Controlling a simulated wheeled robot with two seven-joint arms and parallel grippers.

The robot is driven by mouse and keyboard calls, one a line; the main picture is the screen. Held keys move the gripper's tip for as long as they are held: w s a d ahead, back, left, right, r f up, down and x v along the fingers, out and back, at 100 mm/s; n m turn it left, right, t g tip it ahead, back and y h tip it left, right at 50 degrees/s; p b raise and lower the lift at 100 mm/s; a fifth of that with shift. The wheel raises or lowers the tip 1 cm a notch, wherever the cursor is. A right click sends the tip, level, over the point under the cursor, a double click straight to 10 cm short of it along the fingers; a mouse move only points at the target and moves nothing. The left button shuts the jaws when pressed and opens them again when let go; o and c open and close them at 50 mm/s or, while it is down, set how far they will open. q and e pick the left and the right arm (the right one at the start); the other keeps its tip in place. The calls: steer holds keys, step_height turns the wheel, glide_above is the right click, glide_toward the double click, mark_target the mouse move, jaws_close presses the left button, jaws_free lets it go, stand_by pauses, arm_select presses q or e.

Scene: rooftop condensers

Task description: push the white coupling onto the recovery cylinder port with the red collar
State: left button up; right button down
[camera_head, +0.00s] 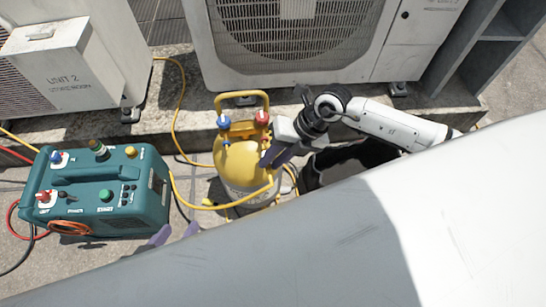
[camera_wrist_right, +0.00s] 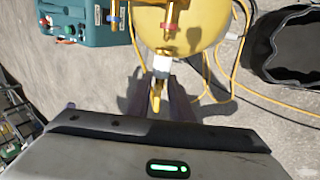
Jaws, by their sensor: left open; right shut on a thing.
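The yellow recovery cylinder (camera_head: 240,163) stands in the middle of the head view. It has a blue valve knob (camera_head: 224,121) and a red one (camera_head: 262,118) on top. In the right wrist view, the port with the red collar (camera_wrist_right: 167,28) points down the picture, and a blue-collared port (camera_wrist_right: 114,18) is left of it. The white coupling (camera_wrist_right: 162,64) is between my right gripper's fingers (camera_wrist_right: 161,88), in line below the red-collared port; I cannot tell whether they touch. My right gripper also shows beside the cylinder (camera_head: 275,155). My left gripper (camera_head: 176,234) is open and empty, partly hidden.
A teal recovery machine (camera_head: 100,195) stands left of the cylinder. Yellow hoses (camera_head: 178,95) loop around the cylinder. A black open bag (camera_wrist_right: 285,50) lies to its right. Condenser units (camera_head: 300,35) stand behind. A grey-white surface (camera_head: 330,245) covers the lower right foreground.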

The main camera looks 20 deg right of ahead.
arm_select(q)
steer(key=shift+f+b, duration=0.35)
steer(key=shift+b, duration=0.1)
arm_select(e)
steer(key=shift+w+d, duration=0.2)
steer(key=shift+w, duration=0.5)
steer(key=shift+w+d, duration=0.15)
steer(key=shift+w, duration=0.55)
stand_by(1.5)
steer(key=c, duration=1.5)
jaws_free()
